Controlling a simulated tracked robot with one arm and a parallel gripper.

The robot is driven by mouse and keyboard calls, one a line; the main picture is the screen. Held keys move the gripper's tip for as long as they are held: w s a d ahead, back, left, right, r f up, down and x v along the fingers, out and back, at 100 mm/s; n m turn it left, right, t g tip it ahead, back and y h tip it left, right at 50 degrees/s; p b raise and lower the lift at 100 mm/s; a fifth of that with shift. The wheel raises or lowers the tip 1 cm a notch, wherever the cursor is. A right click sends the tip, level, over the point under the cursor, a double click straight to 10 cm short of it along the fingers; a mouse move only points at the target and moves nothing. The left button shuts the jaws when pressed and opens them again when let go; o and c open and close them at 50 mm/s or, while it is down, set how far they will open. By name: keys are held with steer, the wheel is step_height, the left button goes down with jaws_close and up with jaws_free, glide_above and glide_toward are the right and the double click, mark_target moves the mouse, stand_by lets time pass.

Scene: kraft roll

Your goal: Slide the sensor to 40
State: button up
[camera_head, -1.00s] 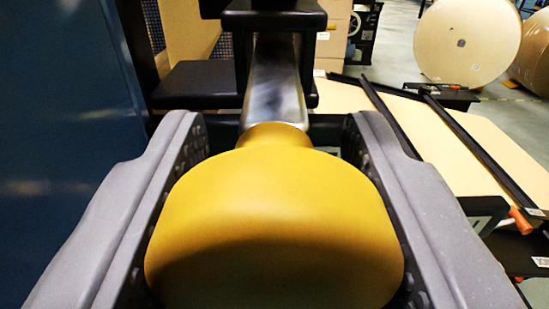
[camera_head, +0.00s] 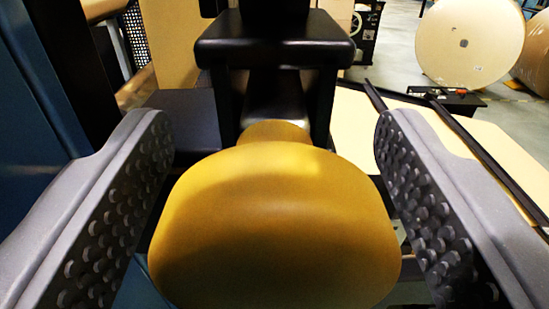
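A large yellow rounded knob (camera_head: 275,225) fills the lower middle of the view. Its narrow neck joins a dark bar (camera_head: 274,100) that runs away beneath a black block-shaped frame (camera_head: 275,45). My gripper (camera_head: 272,130) is open, with one grey finger on each side of the knob. A gap shows between the knob and each finger's dimpled inner pad, most clearly toward the fingertips. No scale, number 40 or marked sensor can be made out, and I cannot tell which part is the sensor.
A blue panel (camera_head: 40,120) stands close on the left. A pale board with black rails (camera_head: 465,140) lies to the right. Large kraft rolls (camera_head: 469,42) stand on the grey floor at the back right. A black flat part (camera_head: 185,115) sits behind the left finger.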

steer(key=shift+s+a+b, duration=0.15)
steer(key=shift+s+b, duration=0.15)
steer(key=shift+s, duration=0.4)
steer(key=s+b, duration=0.3)
steer(key=s, duration=0.9)
steer(key=shift+s, duration=0.2)
steer(key=shift+w+a+b, duration=0.1)
steer(key=shift+b, duration=0.35)
steer(key=s+d+r+g+b, duration=0.1)
steer(key=s+d+r+b, duration=0.4)
steer(key=s+d+r, duration=0.2)
steer(key=s+d+r+g+b, duration=0.1)
steer(key=s+d+r+b, duration=0.5)
steer(key=d+r, duration=0.5)
steer(key=shift+s+d+r+g+y, duration=0.3)
steer(key=shift+s+d, duration=0.5)
steer(key=shift+d, duration=0.2)
